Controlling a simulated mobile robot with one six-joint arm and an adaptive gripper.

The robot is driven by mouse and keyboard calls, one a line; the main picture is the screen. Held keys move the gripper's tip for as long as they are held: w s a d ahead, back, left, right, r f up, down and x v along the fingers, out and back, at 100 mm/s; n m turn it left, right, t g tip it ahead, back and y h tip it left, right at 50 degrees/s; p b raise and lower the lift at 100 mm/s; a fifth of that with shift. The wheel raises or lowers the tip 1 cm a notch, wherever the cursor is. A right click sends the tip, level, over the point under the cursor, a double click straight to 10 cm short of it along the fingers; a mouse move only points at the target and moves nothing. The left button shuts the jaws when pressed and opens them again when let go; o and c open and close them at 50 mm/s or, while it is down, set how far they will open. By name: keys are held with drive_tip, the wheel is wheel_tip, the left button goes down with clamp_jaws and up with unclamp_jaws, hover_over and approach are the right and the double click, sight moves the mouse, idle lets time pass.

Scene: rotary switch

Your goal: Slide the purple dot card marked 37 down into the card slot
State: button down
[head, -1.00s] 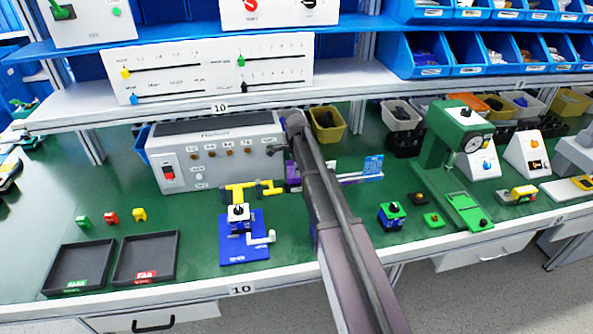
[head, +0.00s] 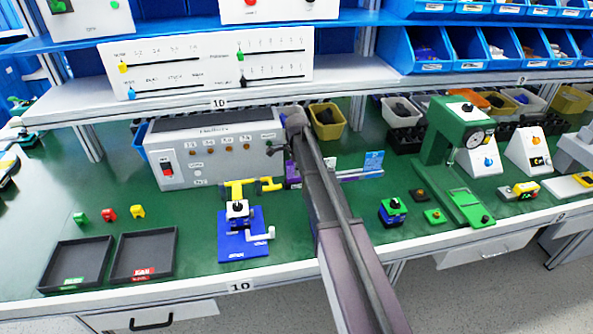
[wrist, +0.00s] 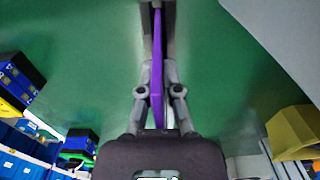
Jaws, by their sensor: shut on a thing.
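The purple card (wrist: 157,82) is seen edge-on in the wrist view as a thin upright strip. My gripper (wrist: 158,40) is shut on it, with one finger on each side. In the head view a small purple patch (head: 292,174) shows just left of my arm, which hides most of the gripper and card there. The dot marking and the number 37 cannot be read. A low whitish strip with a blue upright card (head: 373,162) stands just right of my arm. I cannot tell whether it belongs to the card slot, and no slot opening is visible.
A white panel box (head: 215,150) stands behind and left of my arm. A blue fixture with a crank (head: 240,240) is in front of it. A green press (head: 450,150) stands to the right. A shelf (head: 225,103) overhangs the back. Green bench shows around the wrist-view card.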

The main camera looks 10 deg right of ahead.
drive_tip(key=shift+f+b, duration=0.5)
drive_tip(key=shift+f, duration=0.05)
drive_tip(key=c, duration=0.7)
unclamp_jaws()
drive_tip(key=shift+r, duration=0.2)
wheel_tip(320, 180, up, 9)
drive_tip(key=p, duration=0.9)
drive_tip(key=shift+r+p, duration=0.1)
drive_tip(key=shift+p, duration=0.2)
wheel_tip(320, 180, up, 9)
drive_tip(key=p, duration=0.9)
idle(0.6)
